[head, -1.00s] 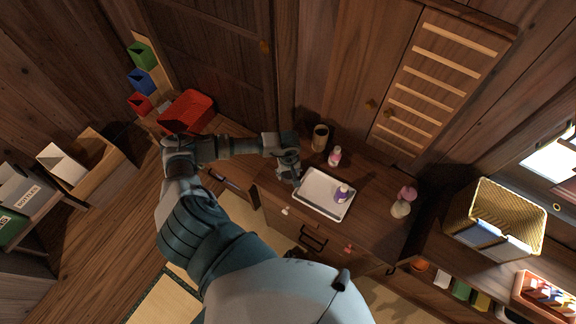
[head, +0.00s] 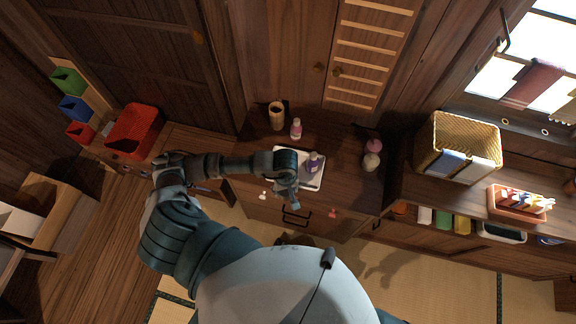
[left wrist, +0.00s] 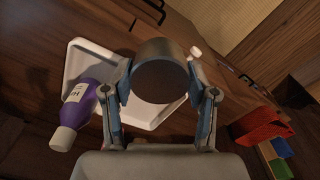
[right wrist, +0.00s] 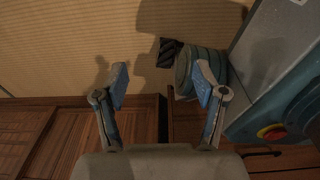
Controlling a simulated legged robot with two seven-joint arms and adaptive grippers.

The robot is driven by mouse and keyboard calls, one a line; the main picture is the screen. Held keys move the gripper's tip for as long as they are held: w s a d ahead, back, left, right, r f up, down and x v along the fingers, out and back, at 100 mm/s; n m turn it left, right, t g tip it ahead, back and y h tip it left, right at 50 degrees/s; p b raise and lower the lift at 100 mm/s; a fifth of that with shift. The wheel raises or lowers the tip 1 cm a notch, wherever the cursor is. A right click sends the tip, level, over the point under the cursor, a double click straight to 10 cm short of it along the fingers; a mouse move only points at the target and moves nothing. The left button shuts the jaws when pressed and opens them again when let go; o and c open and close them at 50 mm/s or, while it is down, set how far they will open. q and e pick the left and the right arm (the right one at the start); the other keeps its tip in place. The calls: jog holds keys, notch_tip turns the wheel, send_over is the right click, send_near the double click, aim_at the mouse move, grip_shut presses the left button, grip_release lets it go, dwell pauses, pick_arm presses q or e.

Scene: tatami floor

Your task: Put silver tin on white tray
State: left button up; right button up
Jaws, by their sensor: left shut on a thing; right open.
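My left gripper (head: 288,194) is over the left front part of the white tray (head: 317,183) on the dark cabinet top. In the left wrist view my left gripper (left wrist: 163,98) is shut on the silver tin (left wrist: 160,78), a round grey can between its two fingers. The white tray (left wrist: 80,58) lies beyond the tin there; I cannot tell whether they touch. A purple bottle (head: 312,160) is on the tray, and it also shows in the left wrist view (left wrist: 82,108). My right gripper (right wrist: 160,90) is open and empty, with tatami and wood beyond it.
A pink bottle (head: 296,129) and a brown cup (head: 277,115) stand behind the tray. A pink and cream item (head: 372,156) stands to its right. A wicker basket (head: 462,146) is further right, a red bin (head: 133,130) far left.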

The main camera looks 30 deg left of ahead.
pick_arm(q)
jog(key=w+a, duration=0.2)
jog(key=w, duration=0.1)
jog(key=w+a, duration=0.2)
jog(key=w, duration=0.2)
jog(key=w+a+f+p, duration=0.1)
jog(key=w+a, duration=0.2)
jog(key=shift+w+f, duration=0.1)
jog(key=shift+w, duration=0.2)
jog(key=shift+w+a+f, duration=0.1)
jog(key=shift+w, duration=0.1)
jog(key=shift+f, duration=0.3)
jog(key=shift+a+f, duration=0.2)
jog(key=shift+f, duration=1.25)
jog(key=shift+f, duration=0.1)
jog(key=o, duration=1.2)
jog(key=shift+d, duration=0.1)
